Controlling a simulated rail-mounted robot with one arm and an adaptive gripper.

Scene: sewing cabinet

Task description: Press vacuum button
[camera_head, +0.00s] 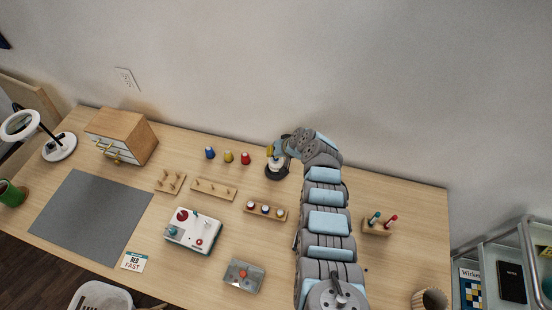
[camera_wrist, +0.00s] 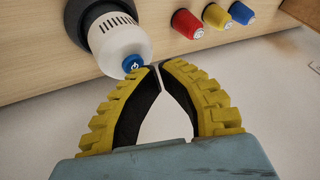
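The vacuum (camera_wrist: 120,40) is a white cylinder with dark slots and a dark base, at the upper left of the wrist view. Its round blue button (camera_wrist: 133,62) with a white power symbol is on its near end. My gripper (camera_wrist: 158,68) has yellow ribbed fingers with black pads; its tips are together with nothing held. The tips are right beside the button; whether they touch it cannot be told. In the head view, the vacuum (camera_head: 277,171) stands at the back of the table, partly covered by my gripper (camera_head: 270,151), and its button is hidden.
Blue (camera_head: 210,152), yellow (camera_head: 229,157) and red (camera_head: 245,158) spools stand left of the vacuum. A wooden rack with bobbins (camera_head: 266,210) lies in front of it. A wooden holder (camera_head: 376,230) with coloured tools is right of my arm. The wall is close behind.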

